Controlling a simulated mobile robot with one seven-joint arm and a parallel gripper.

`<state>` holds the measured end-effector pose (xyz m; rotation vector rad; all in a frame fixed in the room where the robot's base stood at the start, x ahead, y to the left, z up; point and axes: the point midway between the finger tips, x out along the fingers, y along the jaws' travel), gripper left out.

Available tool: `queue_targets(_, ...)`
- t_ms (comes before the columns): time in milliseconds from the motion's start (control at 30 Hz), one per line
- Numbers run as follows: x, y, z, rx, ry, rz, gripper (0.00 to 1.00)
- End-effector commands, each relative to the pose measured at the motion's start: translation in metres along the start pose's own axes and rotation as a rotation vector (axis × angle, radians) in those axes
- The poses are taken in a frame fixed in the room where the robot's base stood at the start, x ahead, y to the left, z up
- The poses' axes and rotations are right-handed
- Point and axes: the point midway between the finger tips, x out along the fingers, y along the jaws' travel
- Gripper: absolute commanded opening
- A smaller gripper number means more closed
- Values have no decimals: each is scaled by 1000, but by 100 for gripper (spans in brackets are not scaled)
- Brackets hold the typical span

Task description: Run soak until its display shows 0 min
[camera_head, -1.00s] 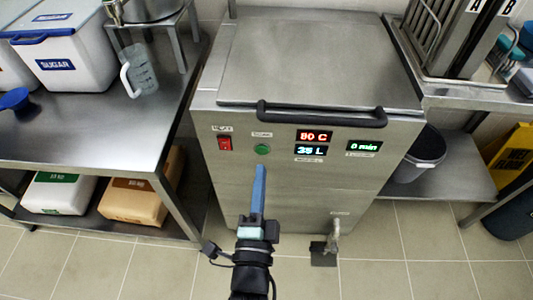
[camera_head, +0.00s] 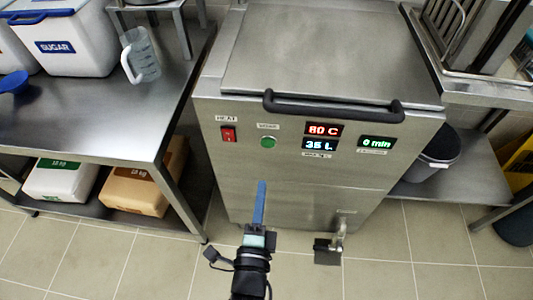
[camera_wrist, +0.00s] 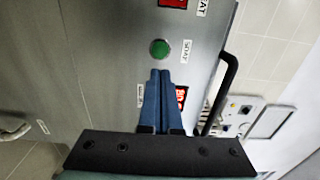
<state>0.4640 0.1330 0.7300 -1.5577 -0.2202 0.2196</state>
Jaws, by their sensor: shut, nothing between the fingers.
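The soak machine (camera_head: 290,180) is a steel cabinet with a closed lid and a black bar handle. Its green soak button (camera_head: 268,142) sits on the front panel, right of the red heat switch (camera_head: 228,134). The green soak display (camera_head: 377,142) reads 0 min. Two other displays (camera_head: 322,137) read 80 C and about 35 L. My gripper (camera_head: 261,184) has its blue fingers shut and empty, below the button and apart from it in the head view. In the wrist view the closed fingertips (camera_wrist: 160,72) point at the green button (camera_wrist: 159,48), just short of it in the picture.
A steel table (camera_head: 95,125) stands at left with a sugar bin (camera_head: 75,45) and a clear jug (camera_head: 142,58). A drain tap (camera_head: 338,235) sticks out low on the cabinet's front. A grey bucket (camera_head: 436,152) stands on the right shelf. Tiled floor is clear in front.

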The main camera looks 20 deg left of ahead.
Motion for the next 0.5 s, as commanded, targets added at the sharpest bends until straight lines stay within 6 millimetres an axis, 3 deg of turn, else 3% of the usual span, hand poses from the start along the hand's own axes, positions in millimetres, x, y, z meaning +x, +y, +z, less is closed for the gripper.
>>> queue_targets(300,62,-1,-1,-2,1,-3,0)
queue_targets(500,90,-2,-1,-2,1,-1,0)
